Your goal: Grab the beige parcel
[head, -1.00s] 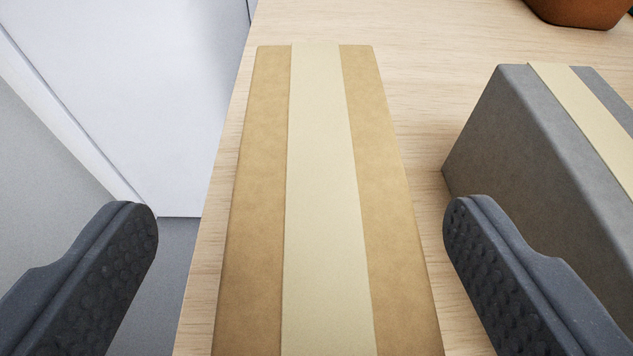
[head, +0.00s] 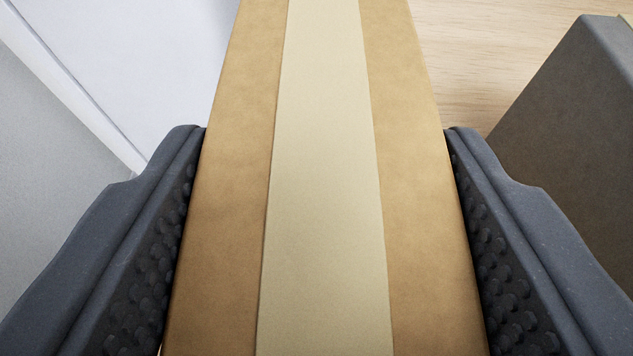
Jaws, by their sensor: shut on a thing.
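The beige parcel (head: 230,150), a tan box with a paler tape strip along its top, fills the middle of the head view. It runs from the bottom edge to the top edge of the picture, and its ends are out of view. My gripper (head: 325,135) is shut on it, with one dark studded finger against its left side and the other against its right side. The parcel hides part of the bench beneath it, so I cannot tell whether it rests on the wood.
A grey parcel (head: 570,120) stands to the right, close to my right finger. The light wooden bench top (head: 490,50) shows between the two parcels. A white panel (head: 130,60) and a grey surface (head: 50,180) lie to the left, beyond the bench.

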